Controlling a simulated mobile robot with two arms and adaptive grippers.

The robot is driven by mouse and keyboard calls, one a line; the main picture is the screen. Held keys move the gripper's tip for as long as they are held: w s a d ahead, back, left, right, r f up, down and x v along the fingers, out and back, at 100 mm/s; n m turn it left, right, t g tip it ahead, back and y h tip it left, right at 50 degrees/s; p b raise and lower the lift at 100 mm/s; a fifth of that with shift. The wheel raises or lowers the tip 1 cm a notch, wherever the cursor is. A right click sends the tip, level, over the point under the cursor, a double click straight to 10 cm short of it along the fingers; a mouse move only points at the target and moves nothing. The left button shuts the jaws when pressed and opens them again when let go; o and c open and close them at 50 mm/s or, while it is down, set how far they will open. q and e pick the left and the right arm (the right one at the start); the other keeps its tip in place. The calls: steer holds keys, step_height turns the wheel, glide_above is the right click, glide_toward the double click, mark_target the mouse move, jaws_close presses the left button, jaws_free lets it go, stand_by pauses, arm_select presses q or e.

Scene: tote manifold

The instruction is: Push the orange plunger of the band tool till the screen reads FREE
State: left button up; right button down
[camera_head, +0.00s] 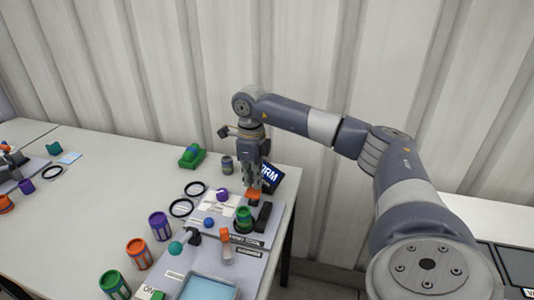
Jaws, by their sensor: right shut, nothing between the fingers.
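My right gripper (253,184) points down with its fingers shut and empty. Its tips are right over the orange plunger (253,195), and I cannot tell whether they touch it. The plunger is on the band tool at the back of a light board near the table's right edge. The dark tilted screen (271,176) stands just behind it. My gripper covers its left part, and only white letters ending in "RM" show. My left gripper is not in view.
A green-topped canister (243,219) and a black block (263,217) stand close in front of the plunger.

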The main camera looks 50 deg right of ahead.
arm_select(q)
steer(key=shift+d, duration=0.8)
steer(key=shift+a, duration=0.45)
